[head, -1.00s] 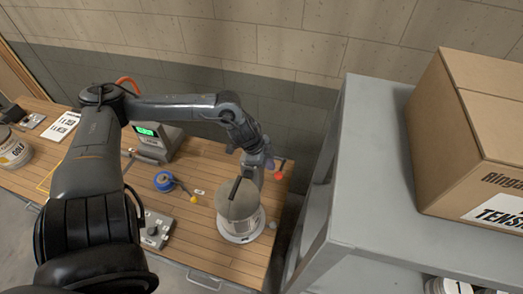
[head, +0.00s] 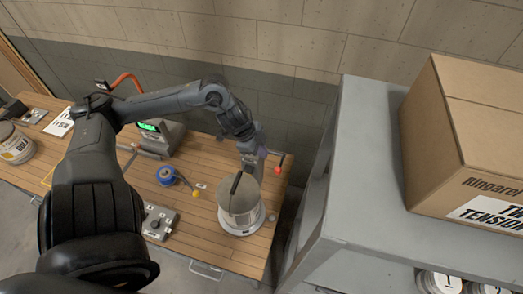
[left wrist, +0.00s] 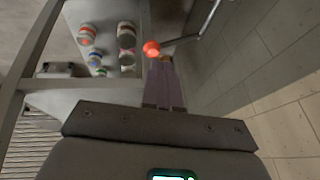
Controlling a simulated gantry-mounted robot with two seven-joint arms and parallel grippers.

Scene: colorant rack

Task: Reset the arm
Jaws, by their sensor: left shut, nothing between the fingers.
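My left arm (head: 165,105) reaches from the left over the wooden bench and bends down at its right end. My left gripper (head: 258,172) is just behind a round grey metal container (head: 240,203) with a pale base; whether they touch is unclear. In the left wrist view the purplish fingers (left wrist: 164,88) are together and empty. A red ball knob on a thin rod (left wrist: 151,48) appears close to the fingertips there. It also shows right of the gripper in the head view (head: 278,170). My right gripper is not in view.
A scale with a green display (head: 150,127), a blue round item (head: 166,176) and a grey control box (head: 159,221) are on the bench. A grey shelf (head: 365,200) with a cardboard box (head: 475,140) stands at right. Its lower level holds pots (head: 440,281).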

